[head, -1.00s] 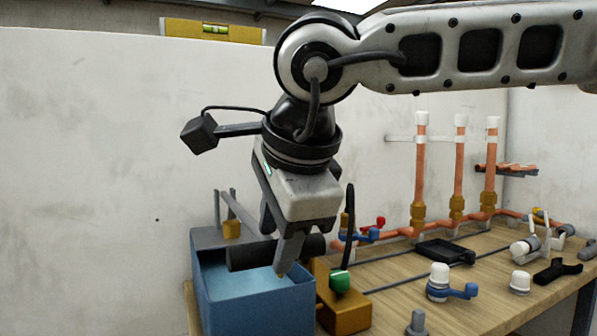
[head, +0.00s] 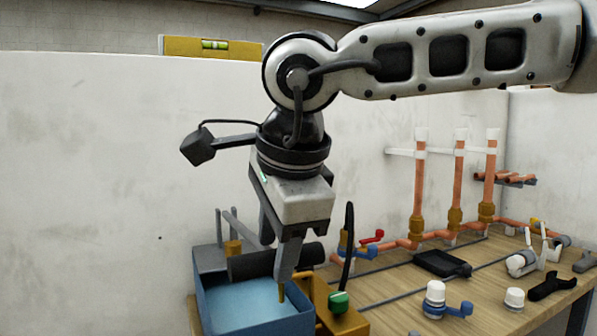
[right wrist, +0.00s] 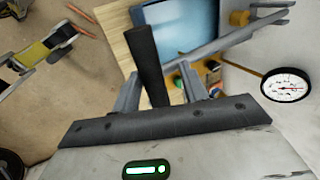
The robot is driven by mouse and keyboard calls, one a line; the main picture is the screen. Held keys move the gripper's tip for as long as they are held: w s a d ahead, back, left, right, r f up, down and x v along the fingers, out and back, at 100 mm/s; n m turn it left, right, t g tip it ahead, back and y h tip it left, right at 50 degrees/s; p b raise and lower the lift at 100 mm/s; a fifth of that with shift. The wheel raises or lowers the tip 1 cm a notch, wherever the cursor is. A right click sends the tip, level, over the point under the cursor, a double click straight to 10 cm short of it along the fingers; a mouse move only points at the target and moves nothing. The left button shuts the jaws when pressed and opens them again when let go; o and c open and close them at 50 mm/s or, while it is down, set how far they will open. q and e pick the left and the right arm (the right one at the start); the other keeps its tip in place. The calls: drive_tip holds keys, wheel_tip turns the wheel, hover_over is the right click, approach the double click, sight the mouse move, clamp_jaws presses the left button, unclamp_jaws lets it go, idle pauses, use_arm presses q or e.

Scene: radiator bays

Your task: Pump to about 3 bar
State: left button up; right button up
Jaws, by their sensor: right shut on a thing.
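The test pump has a blue water tank (head: 255,318) with a brass block (head: 345,322) at its right side. Its lever ends in a thick dark grip (head: 308,255), which lies across above the tank. My right gripper (head: 280,270) points down and is shut on this grip; its fingers hide part of it. In the right wrist view the grip (right wrist: 146,50) runs between the two fingers, with the tank (right wrist: 180,25) beyond. A round white pressure gauge (right wrist: 288,85) with a red needle shows there, its figures too small to read. My left gripper is out of view.
Copper pipes (head: 420,180) with brass fittings stand behind on the wooden bench (head: 400,295).

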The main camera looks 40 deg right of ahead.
drive_tip(key=shift+w+d+r+p, duration=0.15)
drive_tip(key=shift+w+r+p, duration=0.2)
drive_tip(key=shift+r+p, duration=0.3)
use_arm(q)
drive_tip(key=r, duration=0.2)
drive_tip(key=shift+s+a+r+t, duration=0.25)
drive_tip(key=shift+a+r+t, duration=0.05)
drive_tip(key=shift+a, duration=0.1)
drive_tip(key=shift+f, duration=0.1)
